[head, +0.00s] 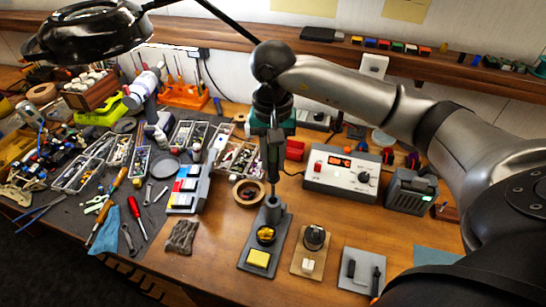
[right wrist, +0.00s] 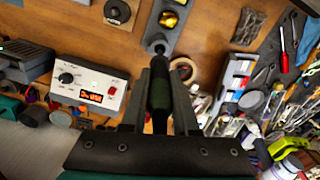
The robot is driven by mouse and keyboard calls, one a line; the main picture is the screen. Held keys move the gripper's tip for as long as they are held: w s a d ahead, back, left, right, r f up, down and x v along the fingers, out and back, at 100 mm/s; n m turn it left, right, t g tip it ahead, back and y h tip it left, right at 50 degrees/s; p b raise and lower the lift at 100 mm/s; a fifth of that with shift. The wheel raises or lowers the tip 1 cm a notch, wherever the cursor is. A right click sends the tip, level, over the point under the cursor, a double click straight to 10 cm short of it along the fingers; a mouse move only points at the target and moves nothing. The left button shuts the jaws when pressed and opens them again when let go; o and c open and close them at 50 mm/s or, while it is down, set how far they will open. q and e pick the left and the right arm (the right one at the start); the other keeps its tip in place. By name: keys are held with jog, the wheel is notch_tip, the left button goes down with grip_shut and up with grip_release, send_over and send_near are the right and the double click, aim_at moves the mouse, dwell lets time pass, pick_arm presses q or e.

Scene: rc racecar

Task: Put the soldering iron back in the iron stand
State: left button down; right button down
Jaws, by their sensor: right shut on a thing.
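My right gripper (head: 273,138) points down above the iron stand (head: 247,240) and is shut on the dark soldering iron (head: 274,165). The iron hangs nearly upright, its lower end at the stand's grey holder tube (head: 273,205). I cannot tell how far the tip is inside the tube. The stand's grey base carries brass wool (head: 266,234) and a yellow sponge (head: 258,258). In the right wrist view the iron's dark green handle (right wrist: 160,92) lies between the fingers, in line with the holder (right wrist: 157,44). My left gripper is out of view.
A white soldering station (head: 340,172) stands right of the iron, with a tape roll (head: 248,192) to the left. A black ring lamp (head: 85,35) hangs upper left.

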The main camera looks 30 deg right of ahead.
aim_at(273, 184)
jog(key=shift+f+b, duration=3.8)
jog(key=shift+f, duration=0.4)
jog(key=shift+c, duration=1)
grip_release()
jog(key=shift+r+p, duration=2.65)
jog(key=shift+r, duration=1.9)
